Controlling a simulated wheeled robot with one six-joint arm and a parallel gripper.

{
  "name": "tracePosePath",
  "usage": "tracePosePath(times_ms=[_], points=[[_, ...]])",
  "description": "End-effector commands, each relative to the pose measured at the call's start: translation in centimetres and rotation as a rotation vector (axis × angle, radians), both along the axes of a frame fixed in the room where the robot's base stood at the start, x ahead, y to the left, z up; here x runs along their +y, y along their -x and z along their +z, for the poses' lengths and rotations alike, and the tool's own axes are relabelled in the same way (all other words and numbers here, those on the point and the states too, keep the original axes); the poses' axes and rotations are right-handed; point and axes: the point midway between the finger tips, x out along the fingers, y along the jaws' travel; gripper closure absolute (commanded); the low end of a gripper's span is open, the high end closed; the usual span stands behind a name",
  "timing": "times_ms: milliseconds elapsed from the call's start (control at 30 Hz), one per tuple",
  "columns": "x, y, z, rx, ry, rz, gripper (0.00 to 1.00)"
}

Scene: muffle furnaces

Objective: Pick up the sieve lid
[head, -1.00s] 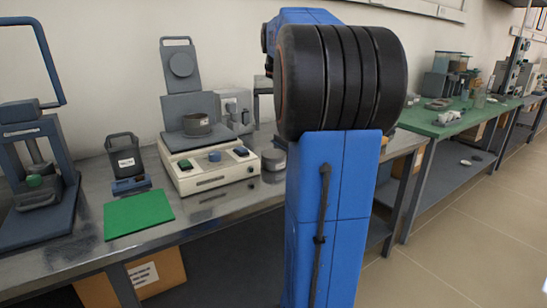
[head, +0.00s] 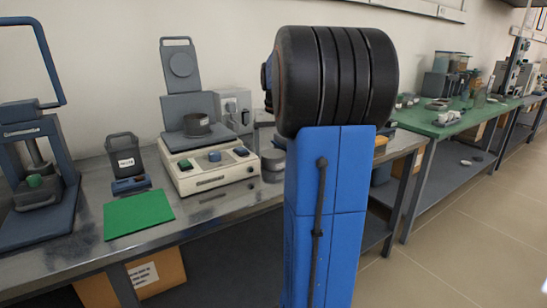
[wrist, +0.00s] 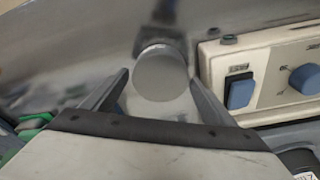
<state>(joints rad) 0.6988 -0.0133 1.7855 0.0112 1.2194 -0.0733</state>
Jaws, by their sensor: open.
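A grey round disc (wrist: 161,74), which looks like the sieve lid, is in the upper middle of the wrist view. It lies between the lines of my gripper's two fingers. In the head view the lid (head: 273,157) seems to top a short grey round stack on the metal bench, right of the cream machine and partly beside my arm. My gripper (wrist: 160,85) is open, with a finger on each side of the disc in the picture. I cannot tell how far above it the fingers are, and no contact shows. In the head view my arm hides the gripper.
The cream machine (head: 215,177) with knob and switches stands close beside the disc; its front also shows in the wrist view (wrist: 262,75). A green mat (head: 138,214), a dark container (head: 125,156) and a blue-framed press (head: 35,175) are farther left on the metal bench.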

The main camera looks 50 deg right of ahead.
Motion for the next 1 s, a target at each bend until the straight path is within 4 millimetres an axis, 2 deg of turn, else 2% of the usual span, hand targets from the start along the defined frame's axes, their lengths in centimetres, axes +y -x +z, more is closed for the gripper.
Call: tracePosePath(times_ms=[200, 333, 367, 600, 733, 1000], points=[[0.0, 0.0, 0.0, 0.000, 0.000, 0.000, 0.21], [0.0, 0.0, 0.0, 0.000, 0.000, 0.000, 0.52], [0.0, 0.0, 0.0, 0.000, 0.000, 0.000, 0.54], [0.0, 0.0, 0.0, 0.000, 0.000, 0.000, 0.54], [0.0, 0.0, 0.8, -0.001, 0.001, 0.000, 0.54], [0.0, 0.0, 5.4, -0.002, 0.002, 0.000, 0.54]])
